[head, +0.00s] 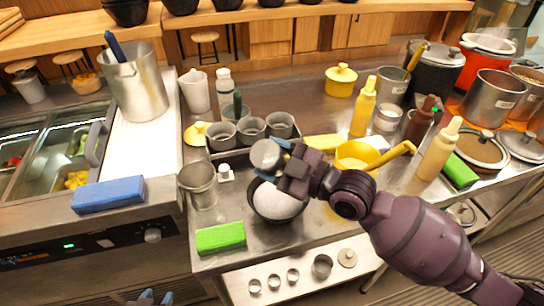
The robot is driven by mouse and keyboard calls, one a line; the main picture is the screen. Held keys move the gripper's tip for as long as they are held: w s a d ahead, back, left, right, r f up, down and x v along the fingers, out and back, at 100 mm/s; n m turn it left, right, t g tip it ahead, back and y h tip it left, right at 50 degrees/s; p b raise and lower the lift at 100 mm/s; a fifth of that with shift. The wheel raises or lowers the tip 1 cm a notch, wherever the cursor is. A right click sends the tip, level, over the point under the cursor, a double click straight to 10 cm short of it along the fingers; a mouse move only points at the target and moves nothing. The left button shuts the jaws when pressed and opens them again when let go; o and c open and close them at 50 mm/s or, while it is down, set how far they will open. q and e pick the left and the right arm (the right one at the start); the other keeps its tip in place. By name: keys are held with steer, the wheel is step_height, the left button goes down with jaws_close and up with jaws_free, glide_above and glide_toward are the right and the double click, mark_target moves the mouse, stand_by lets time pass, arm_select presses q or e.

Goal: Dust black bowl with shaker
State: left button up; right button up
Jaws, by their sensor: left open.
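The black bowl (259,209) stands on the steel counter at the middle front, filled with something white. My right gripper (273,161) comes in from the right and is shut on a grey metal shaker (266,153). It holds the shaker, which looks tilted, above the back rim of the bowl. The gripper hides part of the shaker and the bowl's back edge. My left gripper (150,298) shows only its blue tips at the bottom edge, low in front of the counter, open and away from the bowl.
A green sponge (220,237) and a steel cup (197,184) stand left of the bowl. Grey cups (251,130) sit in a tray behind it. A yellow pan (356,154) and sauce bottles (363,106) are to the right. A blue sponge (108,195) lies at the left.

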steer(key=shift+c, duration=1.4)
step_height(320, 180, up, 5)
steer(key=shift+r, duration=0.2)
step_height(320, 180, down, 6)
steer(key=shift+a+r, duration=0.1)
steer(key=shift+r, duration=0.2)
